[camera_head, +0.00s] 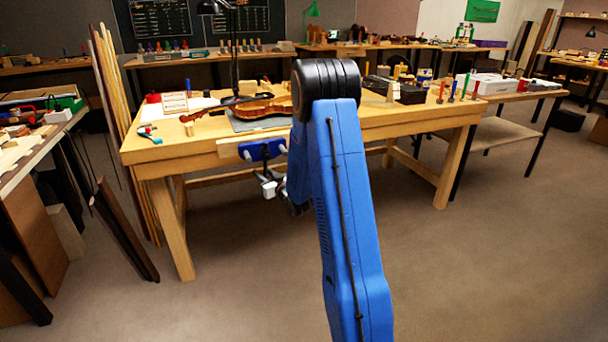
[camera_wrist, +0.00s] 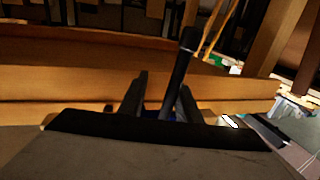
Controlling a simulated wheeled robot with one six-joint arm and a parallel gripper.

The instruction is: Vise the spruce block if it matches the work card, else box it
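A cream card (camera_head: 174,101), its writing too small to read, stands at the workbench's back left. A small pale wooden block (camera_head: 187,128) is near the front left; another pale piece (camera_head: 390,92) stands right of my arm. I cannot tell which, if either, is the spruce block. The blue vise (camera_head: 262,150) is on the bench's front edge, partly beside my arm. A dark open box (camera_head: 411,94) stands on the right. My gripper's dark fingers (camera_wrist: 158,98) show apart in the wrist view, with no block seen between them.
A violin (camera_head: 262,111) lies on a grey mat mid-bench, near a black lamp (camera_head: 234,60). Pliers (camera_head: 150,138) lie at the left corner. Upright tools and a white box (camera_head: 492,84) are at right. Long boards (camera_head: 112,90) lean at left. The floor in front is clear.

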